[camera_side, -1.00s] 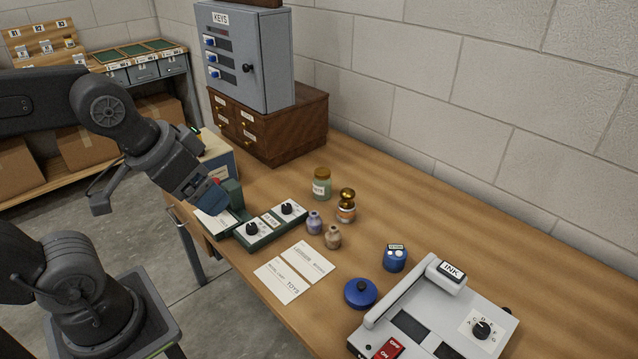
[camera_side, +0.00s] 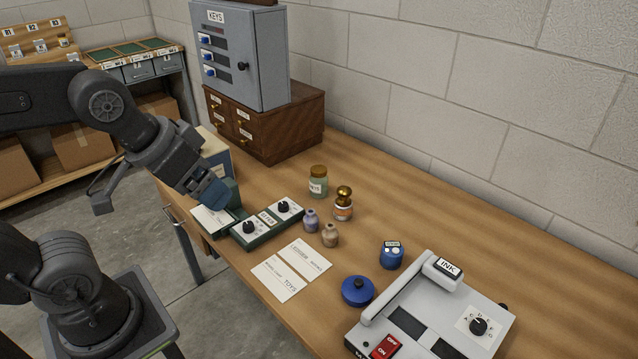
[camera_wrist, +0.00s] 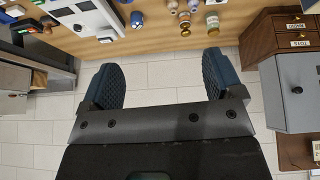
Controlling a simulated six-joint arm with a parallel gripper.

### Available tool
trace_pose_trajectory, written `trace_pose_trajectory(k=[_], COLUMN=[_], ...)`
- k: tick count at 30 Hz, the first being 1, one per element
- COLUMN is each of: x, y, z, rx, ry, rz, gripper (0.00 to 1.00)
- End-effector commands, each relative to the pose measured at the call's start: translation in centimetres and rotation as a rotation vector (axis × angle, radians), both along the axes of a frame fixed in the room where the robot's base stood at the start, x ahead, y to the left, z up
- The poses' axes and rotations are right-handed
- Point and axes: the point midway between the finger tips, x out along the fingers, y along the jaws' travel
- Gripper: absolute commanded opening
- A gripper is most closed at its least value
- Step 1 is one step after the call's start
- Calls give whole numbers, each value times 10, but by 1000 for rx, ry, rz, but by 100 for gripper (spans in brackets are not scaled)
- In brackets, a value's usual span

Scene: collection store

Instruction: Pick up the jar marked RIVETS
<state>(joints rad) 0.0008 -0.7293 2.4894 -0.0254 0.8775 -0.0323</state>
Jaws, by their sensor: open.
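The likely RIVETS jar is a pale green glass jar (camera_side: 318,184) with a gold-brown lid. It stands upright on the wooden bench (camera_side: 420,205); its label is too small to read fully. In the wrist view a jar (camera_wrist: 212,21) that looks like it shows at the top edge. My gripper (camera_side: 213,193) is left of the jar in the side view, apart from it, above the green-based dial unit.
A gold-topped bottle (camera_side: 344,203) stands close beside the jar, with two small vases (camera_side: 330,235) in front. A dial unit (camera_side: 266,222), cards (camera_side: 291,268), a blue pot (camera_side: 358,291) and a grey machine (camera_side: 432,310) lie nearer. A drawer chest (camera_side: 265,130) bears the KEYS cabinet (camera_side: 240,60).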

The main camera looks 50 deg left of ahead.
Motion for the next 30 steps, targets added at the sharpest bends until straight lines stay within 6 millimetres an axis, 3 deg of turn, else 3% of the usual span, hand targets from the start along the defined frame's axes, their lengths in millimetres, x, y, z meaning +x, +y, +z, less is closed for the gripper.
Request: trace_pose_trajectory(k=[5, 9, 14, 17, 21, 25, 26, 30], x=[59, 135, 222, 271, 325, 354, 357, 359], y=[-23, -35, -27, -11, 24, 60, 67, 96], z=[19, 35, 34, 18, -24, -80, -93, -147], rx=[-310, -689, -1104, -1341, -1642, -1876, 1909, 1621], ry=[-55, -95, -123, -149, -236, -404, 452, 564], rz=[261, 636, 1127, 1458, 1939, 2369, -2440, -2154], gripper=[86, 86, 86, 86, 86, 86, 86, 86])
